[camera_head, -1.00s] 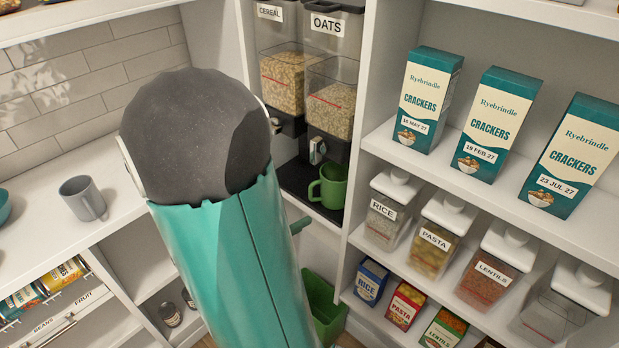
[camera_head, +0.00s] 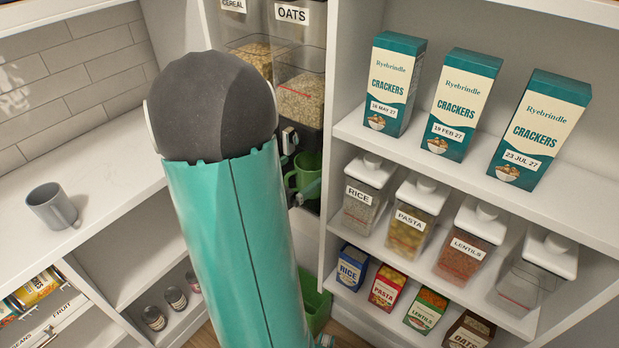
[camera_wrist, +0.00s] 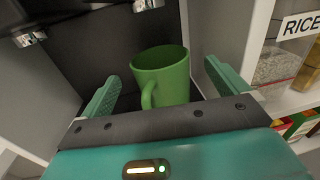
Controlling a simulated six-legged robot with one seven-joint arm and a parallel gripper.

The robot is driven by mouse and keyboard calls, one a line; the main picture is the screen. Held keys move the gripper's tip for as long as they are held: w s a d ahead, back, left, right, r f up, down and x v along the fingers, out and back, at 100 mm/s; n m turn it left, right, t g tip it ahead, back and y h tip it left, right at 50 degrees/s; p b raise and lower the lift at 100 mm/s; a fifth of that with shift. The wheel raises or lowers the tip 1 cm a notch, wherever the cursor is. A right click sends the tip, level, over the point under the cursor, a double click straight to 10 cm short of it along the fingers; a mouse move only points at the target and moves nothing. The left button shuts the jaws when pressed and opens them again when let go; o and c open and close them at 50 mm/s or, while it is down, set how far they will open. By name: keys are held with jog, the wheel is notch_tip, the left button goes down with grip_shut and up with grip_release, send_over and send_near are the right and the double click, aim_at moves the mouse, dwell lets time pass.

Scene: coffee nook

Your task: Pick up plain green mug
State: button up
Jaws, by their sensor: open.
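The plain green mug (camera_wrist: 163,72) stands upright in the wrist view, under the dispenser spouts, with its handle towards me. My gripper (camera_wrist: 160,85) is open, with one finger to the left of the mug and the other to its right. The mug is ahead of and between the fingers, and I see a gap on each side. In the head view the mug (camera_head: 308,172) shows partly behind my arm, below the oats dispenser. Most of my gripper is hidden there by my arm.
The oats dispenser (camera_head: 300,97) hangs over the mug. A white cabinet wall stands close on the right, with jars and cracker boxes (camera_head: 397,84) on shelves beyond. A grey mug (camera_head: 52,206) stands on the left counter. A green bin (camera_head: 315,306) is below.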

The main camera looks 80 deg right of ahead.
jog(key=x, duration=0.3)
jog(key=shift+s+d, duration=0.15)
jog(key=shift+d, duration=0.05)
jog(key=c, duration=1.4)
jog(key=shift+c, duration=0.2)
jog(key=shift+r, duration=0.15)
